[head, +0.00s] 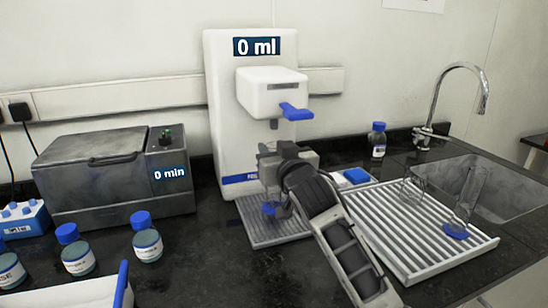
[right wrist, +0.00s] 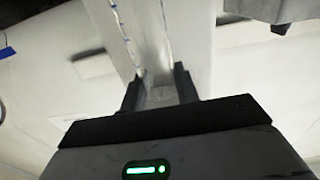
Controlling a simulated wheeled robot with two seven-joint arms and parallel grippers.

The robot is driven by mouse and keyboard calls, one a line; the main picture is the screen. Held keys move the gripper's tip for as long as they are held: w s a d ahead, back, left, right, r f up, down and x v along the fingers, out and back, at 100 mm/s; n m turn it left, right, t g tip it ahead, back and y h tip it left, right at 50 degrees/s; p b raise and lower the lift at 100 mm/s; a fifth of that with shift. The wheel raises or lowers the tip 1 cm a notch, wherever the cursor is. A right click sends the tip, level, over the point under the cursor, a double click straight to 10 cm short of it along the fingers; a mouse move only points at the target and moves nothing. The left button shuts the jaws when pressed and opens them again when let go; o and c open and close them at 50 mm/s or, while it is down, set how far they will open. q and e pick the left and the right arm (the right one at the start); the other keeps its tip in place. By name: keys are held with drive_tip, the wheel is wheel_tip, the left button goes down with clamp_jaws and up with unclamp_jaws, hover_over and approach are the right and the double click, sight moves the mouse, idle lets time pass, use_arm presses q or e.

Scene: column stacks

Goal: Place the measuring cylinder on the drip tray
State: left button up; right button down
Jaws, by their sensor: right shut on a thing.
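My right gripper (head: 268,170) is in front of the white dispenser (head: 222,90), below its blue lever. It is shut on a clear measuring cylinder (right wrist: 160,40), which stands between the two fingers in the right wrist view. In the head view the cylinder's blue foot (head: 269,208) shows below the gripper, over the grey slatted drip tray (head: 280,236). I cannot tell whether the foot touches the tray. The gripper hides most of the cylinder in the head view. My left gripper is not in view.
A white ribbed drying rack (head: 400,262) on the right holds another clear cylinder with a blue foot (head: 455,231) and a glass vessel (head: 412,190). A sink (head: 505,190) lies behind it. A grey bath (head: 92,175) and blue-capped bottles (head: 147,243) stand left.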

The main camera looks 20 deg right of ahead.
drive_tip(key=shift+f, duration=1.05)
drive_tip(key=shift+f, duration=0.15)
drive_tip(key=c, duration=1.1)
unclamp_jaws()
drive_tip(key=shift+o, duration=0.2)
drive_tip(key=s+b, duration=0.1)
drive_tip(key=s, duration=1.1)
drive_tip(key=shift+d, duration=0.25)
drive_tip(key=shift+s, duration=0.15)
